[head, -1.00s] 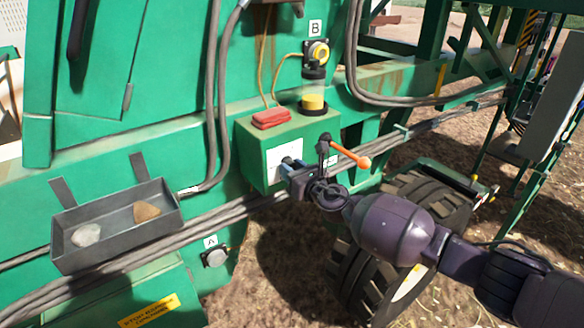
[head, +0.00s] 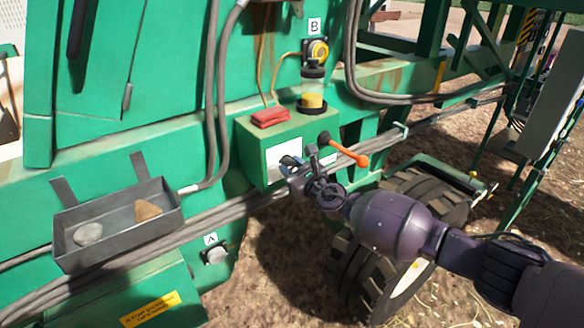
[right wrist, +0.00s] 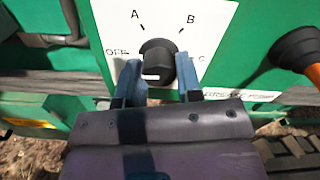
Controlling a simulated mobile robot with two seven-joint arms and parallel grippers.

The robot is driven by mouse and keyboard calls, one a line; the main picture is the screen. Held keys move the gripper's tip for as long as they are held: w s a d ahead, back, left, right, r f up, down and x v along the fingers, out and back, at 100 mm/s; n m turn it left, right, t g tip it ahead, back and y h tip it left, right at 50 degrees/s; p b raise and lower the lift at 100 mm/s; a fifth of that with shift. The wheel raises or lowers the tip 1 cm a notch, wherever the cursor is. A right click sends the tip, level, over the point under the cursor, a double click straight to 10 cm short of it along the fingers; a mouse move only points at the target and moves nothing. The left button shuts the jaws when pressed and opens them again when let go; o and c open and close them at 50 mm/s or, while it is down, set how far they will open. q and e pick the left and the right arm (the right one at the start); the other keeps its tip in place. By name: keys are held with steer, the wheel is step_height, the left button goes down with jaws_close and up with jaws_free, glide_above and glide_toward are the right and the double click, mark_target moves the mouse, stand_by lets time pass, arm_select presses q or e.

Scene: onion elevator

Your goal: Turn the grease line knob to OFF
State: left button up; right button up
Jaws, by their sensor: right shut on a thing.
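The grease line knob (right wrist: 158,58) is a black round knob on a white plate (right wrist: 110,22) marked OFF, A, B and C. Its white mark sits low on the knob's face, slightly left of centre; I cannot tell exactly which label it points to. My right gripper (right wrist: 158,84) is shut on the knob, with one blue finger on its left and one on its right. In the head view my right gripper (head: 291,164) is at the front of the green box (head: 290,133) and hides the knob. My left gripper is not in view.
An orange-handled lever (head: 345,151) sticks out just right of my right gripper. A red object (head: 270,117) and a clear yellow-filled cylinder (head: 313,92) are on the box. A grey tray (head: 120,232) with two stones hangs at left. A tyre (head: 432,208) stands below my arm.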

steer(key=o, duration=0.9)
steer(key=shift+o, duration=0.2)
steer(key=p+v, duration=0.1)
steer(key=v, duration=0.9)
steer(key=shift+s+d, duration=0.2)
steer(key=shift+s, duration=0.15)
